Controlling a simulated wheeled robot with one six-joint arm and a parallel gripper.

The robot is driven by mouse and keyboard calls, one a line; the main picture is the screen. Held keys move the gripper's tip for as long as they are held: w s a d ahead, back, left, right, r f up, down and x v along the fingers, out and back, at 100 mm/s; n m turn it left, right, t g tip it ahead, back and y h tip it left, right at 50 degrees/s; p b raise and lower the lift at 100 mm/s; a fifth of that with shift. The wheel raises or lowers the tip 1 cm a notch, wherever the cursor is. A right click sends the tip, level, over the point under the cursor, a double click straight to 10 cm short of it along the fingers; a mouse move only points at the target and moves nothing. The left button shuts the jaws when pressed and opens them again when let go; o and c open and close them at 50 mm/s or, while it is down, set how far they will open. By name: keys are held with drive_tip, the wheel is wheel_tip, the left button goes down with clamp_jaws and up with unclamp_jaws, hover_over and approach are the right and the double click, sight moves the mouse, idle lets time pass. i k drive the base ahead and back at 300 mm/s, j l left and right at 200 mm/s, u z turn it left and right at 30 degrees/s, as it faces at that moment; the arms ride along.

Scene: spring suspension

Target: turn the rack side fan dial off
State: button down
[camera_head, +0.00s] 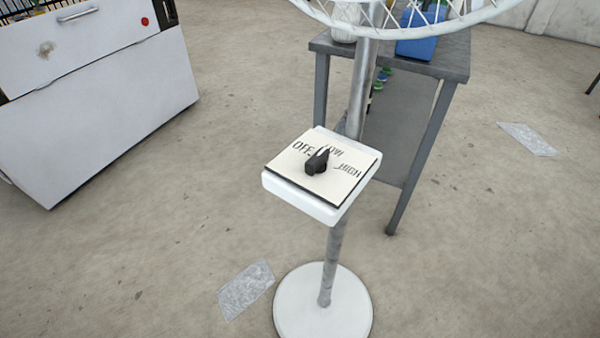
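The fan dial (316,162) is a small black knob on a cream plate (345,183) with the words OFF, LOW and HIGH. The plate lies on a white control box (300,202) on the fan's pole. The narrow end of the knob points up and slightly right in the picture, close to LOW and partly covering that word. OFF is printed to the left of the knob's tip, HIGH to its right. My gripper is not in view.
The fan's white wire cage (400,28) hangs above, and its round white base (323,312) stands on the floor. A grey rack (440,65) with a blue container (420,45) is close behind. A white cabinet (100,115) stands left. Floor in front is mostly clear.

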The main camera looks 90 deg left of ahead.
sight(317, 163)
drive_tip(key=u, duration=2.7)
